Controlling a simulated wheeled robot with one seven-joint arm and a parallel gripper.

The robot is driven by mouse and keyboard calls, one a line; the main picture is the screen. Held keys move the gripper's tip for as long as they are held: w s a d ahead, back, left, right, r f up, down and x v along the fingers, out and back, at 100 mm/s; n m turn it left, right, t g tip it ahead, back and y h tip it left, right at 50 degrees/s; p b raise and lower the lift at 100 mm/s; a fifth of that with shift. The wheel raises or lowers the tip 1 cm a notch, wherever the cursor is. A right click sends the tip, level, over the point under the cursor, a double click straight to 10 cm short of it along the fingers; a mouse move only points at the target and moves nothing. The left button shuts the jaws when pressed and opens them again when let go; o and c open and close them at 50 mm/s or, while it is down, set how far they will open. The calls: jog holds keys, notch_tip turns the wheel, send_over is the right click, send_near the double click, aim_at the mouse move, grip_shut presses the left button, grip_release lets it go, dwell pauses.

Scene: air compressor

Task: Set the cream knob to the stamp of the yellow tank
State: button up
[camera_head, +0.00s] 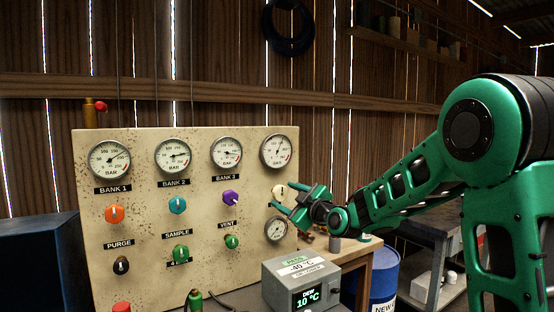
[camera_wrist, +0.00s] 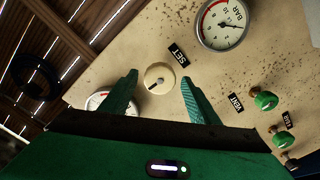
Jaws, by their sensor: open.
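The cream knob (camera_head: 279,190) sits on the right part of the cream panel, below the fourth gauge (camera_head: 276,151). In the wrist view the knob (camera_wrist: 160,78) lies between my fingertips, its dark mark pointing to the lower left, beside a SET label (camera_wrist: 178,54). My gripper (camera_head: 282,197) is open, with one finger on each side of the knob. No finger visibly grips it; contact and depth are unclear. The yellow tank and its stamp cannot be made out in either view.
A small lower gauge (camera_head: 276,229) lies close below my gripper. Orange (camera_head: 114,214), teal (camera_head: 177,205) and purple (camera_head: 231,198) knobs are to the left. A grey DEW display box (camera_head: 301,284) stands in front. A blue drum (camera_head: 383,284) is at lower right.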

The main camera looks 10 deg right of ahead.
jog(key=v, duration=0.4)
jog(key=shift+s, duration=0.3)
